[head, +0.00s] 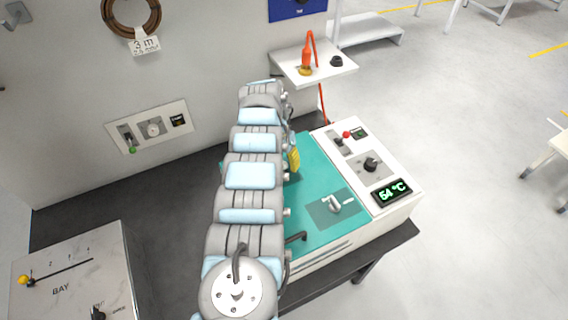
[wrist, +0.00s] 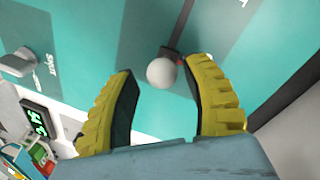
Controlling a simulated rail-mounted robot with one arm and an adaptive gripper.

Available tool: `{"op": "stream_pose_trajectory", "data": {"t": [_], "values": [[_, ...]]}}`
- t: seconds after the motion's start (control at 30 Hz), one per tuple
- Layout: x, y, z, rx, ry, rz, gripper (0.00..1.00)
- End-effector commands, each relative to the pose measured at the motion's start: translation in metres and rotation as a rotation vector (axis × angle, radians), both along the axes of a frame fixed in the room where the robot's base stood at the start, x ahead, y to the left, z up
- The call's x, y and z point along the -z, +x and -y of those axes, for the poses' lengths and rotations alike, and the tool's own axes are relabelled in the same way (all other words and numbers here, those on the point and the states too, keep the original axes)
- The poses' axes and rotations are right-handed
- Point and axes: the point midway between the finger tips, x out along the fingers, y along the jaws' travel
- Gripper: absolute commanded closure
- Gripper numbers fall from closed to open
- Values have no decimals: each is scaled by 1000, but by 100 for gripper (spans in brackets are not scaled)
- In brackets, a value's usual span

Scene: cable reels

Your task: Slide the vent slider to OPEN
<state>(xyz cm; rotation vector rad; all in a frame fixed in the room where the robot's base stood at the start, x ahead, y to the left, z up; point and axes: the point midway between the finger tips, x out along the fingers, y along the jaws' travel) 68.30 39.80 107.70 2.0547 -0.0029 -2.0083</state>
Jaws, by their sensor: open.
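In the wrist view, a white ball knob (wrist: 162,73) sits on a dark stem beside a thin slot in a darker teal strip; I take it to be the vent slider. My gripper (wrist: 160,69) is open, its yellow ribbed fingers on either side of the knob. Whether either finger touches the knob I cannot tell. In the head view, the gripper (head: 293,159) shows as a bit of yellow over the teal panel (head: 315,165), and my arm hides the knob there. The slider's end labels are not readable.
A small shelf (head: 312,67) stands behind. The BAY box (head: 75,275) is at lower left.

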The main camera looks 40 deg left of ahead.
Motion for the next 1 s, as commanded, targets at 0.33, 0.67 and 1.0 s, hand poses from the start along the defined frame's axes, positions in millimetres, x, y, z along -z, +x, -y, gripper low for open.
{"op": "stream_pose_trajectory", "data": {"t": [0.33, 0.67, 1.0], "values": [[0, -1, -1, -1, -1, -3, 45], [-18, -2, -4, -1, 0, -4, 45], [-74, -4, -15, -2, 0, -2, 45]]}}
